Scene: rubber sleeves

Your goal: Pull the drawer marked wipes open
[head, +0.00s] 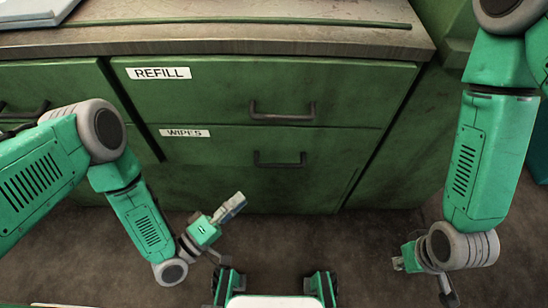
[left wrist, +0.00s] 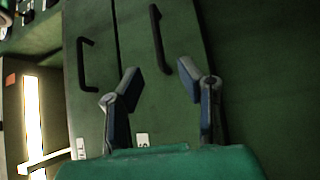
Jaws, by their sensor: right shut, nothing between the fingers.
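The wipes drawer (head: 225,146) is a green front below the refill drawer, with a white WIPES label (head: 185,133) at its upper left and a dark bar handle (head: 280,164). It looks shut, flush with the cabinet. In the left wrist view its handle (left wrist: 158,40) shows upright, beyond the fingers. My left gripper (head: 234,205) is below and left of that handle, apart from it. Its fingers (left wrist: 158,80) are spread with nothing between them. My right gripper (head: 399,263) is shut and empty at the lower right, away from the drawers.
The refill drawer (head: 215,90) above has its own dark handle (head: 282,112) and looks shut. A worn countertop (head: 250,38) lies on top, with a pale board (head: 35,12) at its left. More green drawers stand at left. The floor (head: 330,235) before the cabinet is open.

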